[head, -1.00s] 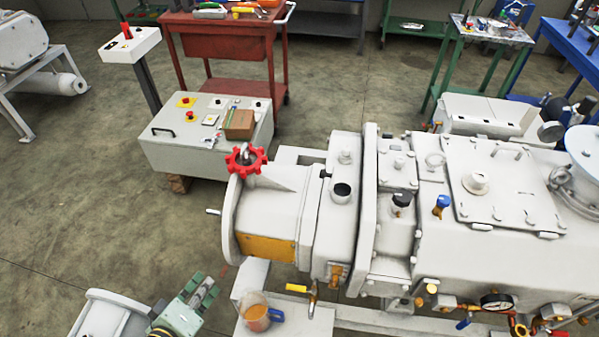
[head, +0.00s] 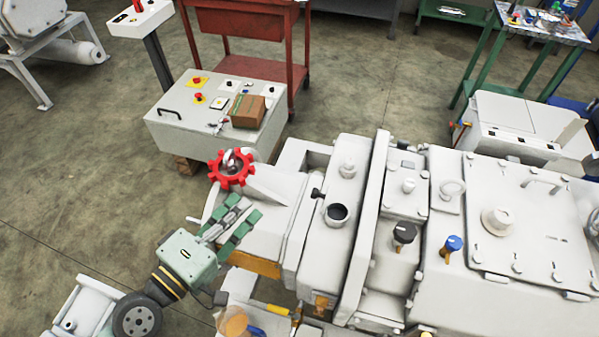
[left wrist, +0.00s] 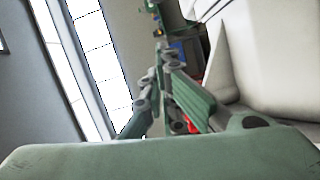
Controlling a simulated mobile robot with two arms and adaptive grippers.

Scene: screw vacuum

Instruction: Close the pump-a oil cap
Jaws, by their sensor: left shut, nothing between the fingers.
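The white pump (head: 270,215) fills the middle of the head view. A red lobed wheel or cap (head: 232,168) with a metal piece on top sits at its left end. A round port with a dark opening (head: 337,213) is on its top. I cannot tell for sure which of these belongs to the oil cap. My left gripper (head: 240,213) is shut and empty, just below the red part and near the pump's left end. It also shows in the left wrist view (left wrist: 167,60), with a bit of red behind its fingers. My right gripper is not in view.
A white control box (head: 215,130) with buttons and a cardboard box (head: 249,111) on it stands behind the pump. A red cart (head: 250,20) is farther back. A cup of amber liquid (head: 233,322) is near the bottom edge.

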